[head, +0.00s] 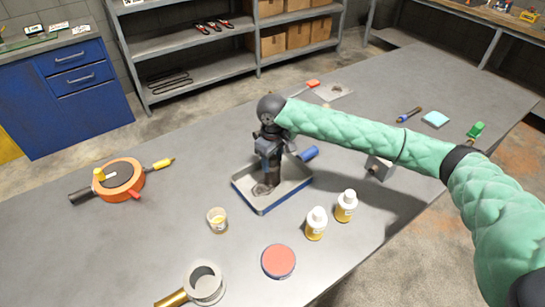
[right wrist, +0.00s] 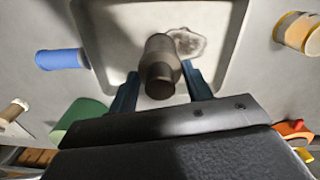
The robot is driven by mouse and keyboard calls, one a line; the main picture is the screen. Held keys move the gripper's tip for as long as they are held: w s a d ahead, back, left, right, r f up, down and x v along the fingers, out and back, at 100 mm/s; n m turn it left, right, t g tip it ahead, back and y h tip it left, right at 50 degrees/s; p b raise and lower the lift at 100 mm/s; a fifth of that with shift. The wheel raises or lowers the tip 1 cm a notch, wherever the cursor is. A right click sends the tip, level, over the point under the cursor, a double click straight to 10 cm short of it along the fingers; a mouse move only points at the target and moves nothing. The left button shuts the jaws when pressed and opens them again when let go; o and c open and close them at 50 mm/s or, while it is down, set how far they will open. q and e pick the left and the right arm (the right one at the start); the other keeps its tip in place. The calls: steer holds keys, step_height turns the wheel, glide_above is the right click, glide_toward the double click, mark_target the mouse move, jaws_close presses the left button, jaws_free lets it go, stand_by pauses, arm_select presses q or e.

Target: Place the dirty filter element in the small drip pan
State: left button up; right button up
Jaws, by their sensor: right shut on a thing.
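The dirty filter element (head: 272,181) is a dark brown-grey cylinder. In the right wrist view the filter (right wrist: 160,66) sits between the blue fingers of my right gripper (right wrist: 160,88). In the head view my right gripper (head: 269,153) is shut on it and points down over the drip pan (head: 290,197). The pan is a shallow grey rectangular tray with a dark stain on its floor, also in the right wrist view (right wrist: 112,38). The filter is upright within the pan's outline, low over its floor. I cannot tell whether it touches the floor. My left gripper is out of view.
A blue cylinder (head: 308,153) lies just beyond the pan's right corner. A small cup (head: 217,220) and two bottles (head: 316,224) (head: 346,206) stand in front. An orange round tool (head: 121,180) lies left. A red-topped tin (head: 278,261) is nearer.

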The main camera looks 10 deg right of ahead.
steer(key=shift+f, duration=0.1)
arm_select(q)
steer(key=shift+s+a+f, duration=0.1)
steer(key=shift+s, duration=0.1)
arm_select(e)
steer(key=o, duration=1.2)
steer(key=shift+c, duration=0.2)
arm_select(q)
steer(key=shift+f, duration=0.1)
arm_select(e)
step_height(320, 180, up, 2)
steer(key=shift+r+b, duration=0.1)
steer(key=shift+b, duration=0.55)
step_height(320, 180, up, 9)
steer(key=b, duration=0.3)
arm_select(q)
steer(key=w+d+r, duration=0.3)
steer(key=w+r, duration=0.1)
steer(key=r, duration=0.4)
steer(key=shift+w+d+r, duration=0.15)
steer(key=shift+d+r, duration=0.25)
arm_select(e)
steer(key=shift+r, duration=0.45)
